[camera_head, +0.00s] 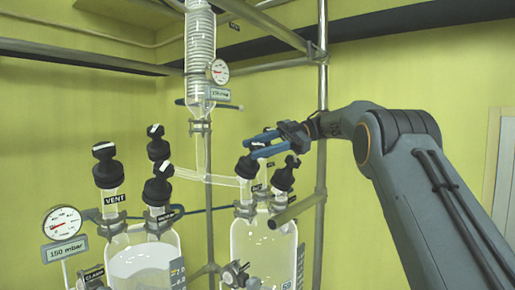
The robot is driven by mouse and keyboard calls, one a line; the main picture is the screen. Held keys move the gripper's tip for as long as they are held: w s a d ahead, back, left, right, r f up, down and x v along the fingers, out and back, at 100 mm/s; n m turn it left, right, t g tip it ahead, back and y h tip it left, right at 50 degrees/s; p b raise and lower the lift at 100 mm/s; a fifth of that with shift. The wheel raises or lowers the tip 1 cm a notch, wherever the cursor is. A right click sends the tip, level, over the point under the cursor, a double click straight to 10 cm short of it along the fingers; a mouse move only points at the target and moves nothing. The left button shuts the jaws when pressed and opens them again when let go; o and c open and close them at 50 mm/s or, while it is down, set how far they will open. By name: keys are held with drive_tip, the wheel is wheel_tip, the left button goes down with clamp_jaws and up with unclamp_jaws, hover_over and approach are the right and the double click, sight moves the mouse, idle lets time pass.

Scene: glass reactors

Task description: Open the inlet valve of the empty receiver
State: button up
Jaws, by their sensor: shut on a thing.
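Two glass receivers stand side by side. The left receiver (165,250) holds whitish liquid. The right receiver (285,237) looks clear and empty in its visible part; its bottom is cut off. Its left neck carries a black valve knob (247,168), which a glass side tube (205,178) reaches from the left. My gripper (254,147), with two blue fingers, comes from the right and is shut on the top of this knob. The exact contact is small and partly hidden by the fingers. Any label on this valve is not readable.
Another black knob (284,177) stands close to the right of the held one. Several black knobs, including the VENT knob (106,165), top the left receiver. A glass column (200,60) and a metal post (322,110) rise nearby.

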sight(257, 143)
drive_tip(key=o, duration=1.1)
drive_tip(key=shift+c, duration=0.2)
wheel_tip(257, 143, up, 8)
drive_tip(key=shift+r, duration=0.1)
drive_tip(key=r+p, duration=0.1)
drive_tip(key=p, duration=0.2)
drive_tip(key=shift+r+p, duration=0.3)
drive_tip(key=shift+r, duration=0.1)
